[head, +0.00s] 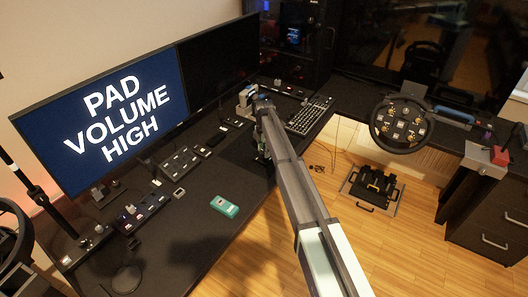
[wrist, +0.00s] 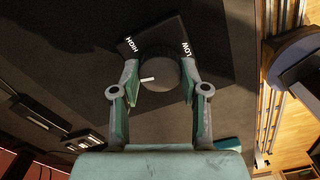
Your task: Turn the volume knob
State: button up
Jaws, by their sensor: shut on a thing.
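The volume knob (wrist: 157,74) is a dark round knob with a short white pointer mark, in the upper middle of the wrist view. It sits on a dark panel (wrist: 157,34) lettered HIGH at left and LOW at right, and the pointer lies toward the HIGH side. My gripper (wrist: 160,80) has its two teal fingers on either side of the knob, shut on it. In the head view my arm reaches to the desk and hides the knob. The monitor (head: 115,110) reads PAD VOLUME HIGH.
A keyboard (head: 308,115) lies right of my arm on the dark desk (head: 190,235). Button boxes (head: 180,162) and a teal device (head: 224,206) lie to the left. A racing wheel (head: 401,123) stands at the right. The desk's front left is mostly clear.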

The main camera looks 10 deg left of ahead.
jog(key=m+b, duration=0.2)
jog(key=m, duration=0.3)
jog(key=shift+f+m, duration=0.1)
jog(key=shift+m, duration=0.2)
jog(key=m+b, duration=0.1)
jog(key=m, duration=0.4)
jog(key=m+b, duration=0.1)
jog(key=m, duration=0.4)
jog(key=shift+m, duration=0.4)
jog(key=m, duration=0.6)
jog(key=shift+b, duration=0.4)
jog(key=m, duration=0.6)
jog(key=shift+m, duration=0.4)
jog(key=m, duration=0.5)
jog(key=shift+b, duration=0.35)
jog(key=m, duration=0.5)
jog(key=shift+m, duration=0.4)
jog(key=m, duration=0.5)
jog(key=shift+m, duration=0.4)
